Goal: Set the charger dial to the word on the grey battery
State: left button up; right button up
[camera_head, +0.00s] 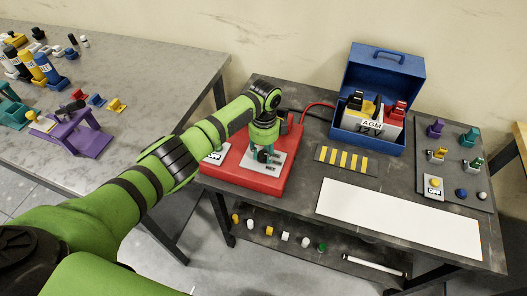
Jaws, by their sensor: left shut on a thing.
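The grey battery (386,136) sits in an open blue box at the back of the dark table, and its label reads AGM 12 V. The red charger (240,180) lies to its left, with a light grey face plate (252,166) on top. My left gripper (264,158) points down onto this plate and is shut on the charger dial, which its fingers mostly hide. The dial's pointing direction and the words around it cannot be read here. A white plate on the charger's left reads OFF (215,155). My right gripper is not in view.
A yellow-striped plate (346,160) and a long white panel (400,217) lie right of the charger. A panel with several coloured switches (466,185) stands at the far right. A red cable (318,105) runs behind the charger. A grey bench (150,75) with bottles and tools stands left.

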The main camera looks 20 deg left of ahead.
aim_at(264, 153)
pick_arm(q)
jog(key=shift+s+f+m, duration=0.1)
jog(key=shift+m, duration=0.8)
jog(key=o, duration=1.2)
jog(key=shift+c, duration=0.2)
jog(key=shift+r, duration=0.4)
notch_tip(264, 153, up, 11)
jog(key=shift+w+r, duration=0.15)
jog(key=shift+w, duration=0.15)
